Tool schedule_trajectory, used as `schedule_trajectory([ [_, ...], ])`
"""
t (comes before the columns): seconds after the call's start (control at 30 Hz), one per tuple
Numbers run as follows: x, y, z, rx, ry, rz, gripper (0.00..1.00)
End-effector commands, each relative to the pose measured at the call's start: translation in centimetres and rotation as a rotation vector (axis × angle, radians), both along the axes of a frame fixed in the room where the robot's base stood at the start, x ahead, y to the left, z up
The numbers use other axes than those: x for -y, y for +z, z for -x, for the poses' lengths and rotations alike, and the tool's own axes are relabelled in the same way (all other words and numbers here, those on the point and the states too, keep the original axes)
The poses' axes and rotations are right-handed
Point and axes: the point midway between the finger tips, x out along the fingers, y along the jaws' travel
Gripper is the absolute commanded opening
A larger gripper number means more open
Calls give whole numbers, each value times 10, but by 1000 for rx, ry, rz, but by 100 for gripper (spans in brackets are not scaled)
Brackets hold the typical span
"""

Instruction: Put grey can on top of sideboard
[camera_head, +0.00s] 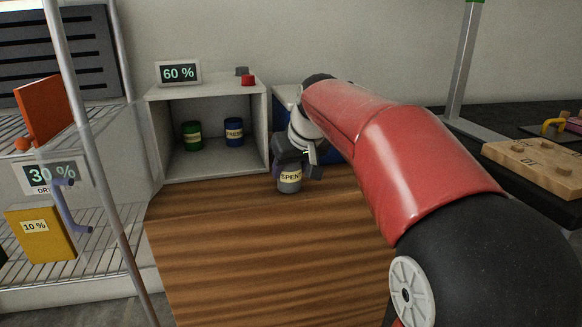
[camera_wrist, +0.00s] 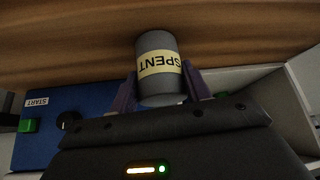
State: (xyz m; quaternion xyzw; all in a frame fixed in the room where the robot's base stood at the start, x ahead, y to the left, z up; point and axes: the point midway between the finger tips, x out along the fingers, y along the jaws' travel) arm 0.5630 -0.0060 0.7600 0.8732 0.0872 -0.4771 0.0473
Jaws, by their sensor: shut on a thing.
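The grey can (camera_head: 289,183) has a cream label reading "SPENT". In the wrist view the grey can (camera_wrist: 157,87) sits between the two purple fingers of my gripper (camera_wrist: 160,88). I cannot tell whether the can touches the wood. No label tells me which piece is the sideboard; the wooden top may be it.
The cabinet (camera_head: 215,171) holds a green can (camera_head: 191,136) and a blue can (camera_head: 234,132). A "60 %" display (camera_head: 178,73) and a red button (camera_head: 248,80) are on its top. A wire rack (camera_head: 95,245) stands left. A blue box (camera_wrist: 45,135) marked START is behind the can.

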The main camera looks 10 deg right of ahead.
Motion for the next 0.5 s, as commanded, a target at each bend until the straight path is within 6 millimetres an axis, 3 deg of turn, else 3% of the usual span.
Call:
schedule_trajectory([
  [0.1, 0, -4, 0, 0, 0, 0, 23],
  [0.13, 0, -3, 0, 0, 0, 0, 50],
  [0.27, 0, -3, 0, 0, 0, 0, 67],
  [0.5, 0, -3, 0, 0, 0, 0, 69],
])
